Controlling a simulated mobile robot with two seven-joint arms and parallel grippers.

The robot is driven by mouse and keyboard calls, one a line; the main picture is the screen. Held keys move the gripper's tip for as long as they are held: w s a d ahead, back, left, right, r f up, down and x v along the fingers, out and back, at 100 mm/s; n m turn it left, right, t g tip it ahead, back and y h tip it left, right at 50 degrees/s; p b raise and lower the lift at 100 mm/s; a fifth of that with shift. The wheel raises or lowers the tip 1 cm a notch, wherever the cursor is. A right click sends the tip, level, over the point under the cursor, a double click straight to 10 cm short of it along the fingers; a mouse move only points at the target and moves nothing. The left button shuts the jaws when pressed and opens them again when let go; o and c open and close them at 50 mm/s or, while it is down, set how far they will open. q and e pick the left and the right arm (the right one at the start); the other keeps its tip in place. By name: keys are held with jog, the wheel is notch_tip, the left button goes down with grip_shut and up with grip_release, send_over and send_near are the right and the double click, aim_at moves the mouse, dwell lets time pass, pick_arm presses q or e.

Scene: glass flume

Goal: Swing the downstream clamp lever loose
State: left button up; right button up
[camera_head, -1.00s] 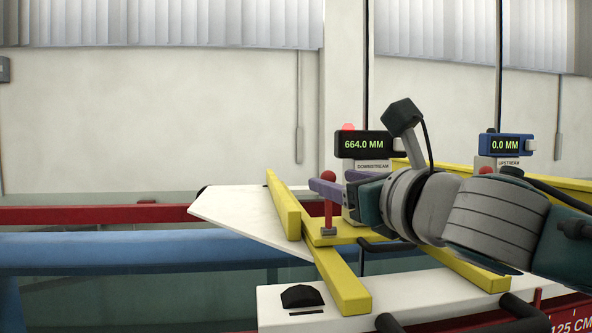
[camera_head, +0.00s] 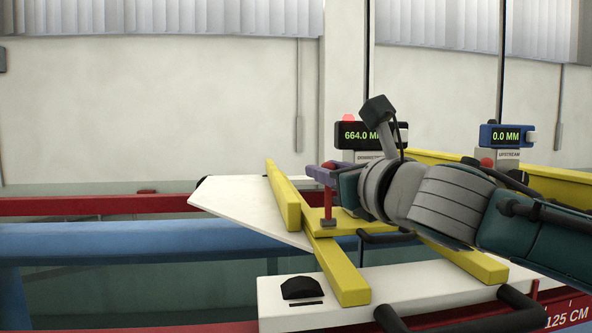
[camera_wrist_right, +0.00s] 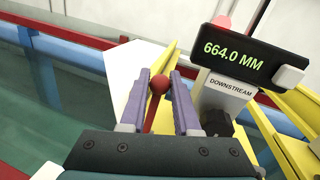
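The downstream clamp lever is red with a round red knob (camera_wrist_right: 159,84) and stands up from the yellow carriage (camera_head: 325,219). In the head view its red stem (camera_head: 327,202) shows below my right gripper (camera_head: 318,170). In the right wrist view the purple fingers of my right gripper (camera_wrist_right: 158,92) are apart, with the knob between them. A clear gap shows on each side, so the fingers do not grip it. The downstream gauge (camera_head: 360,135) reads 664.0 MM, just behind the gripper. My left gripper is not in view.
The upstream gauge (camera_head: 505,136) reads 0.0 MM at the right. A white pointed plate (camera_head: 245,208) lies left of the carriage. Yellow bars (camera_head: 342,275), a blue rail (camera_head: 130,241) and a red rail (camera_head: 90,208) run around. A dark handle (camera_head: 385,238) sits below my right wrist.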

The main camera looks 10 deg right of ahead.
grip_shut()
dwell(0.9)
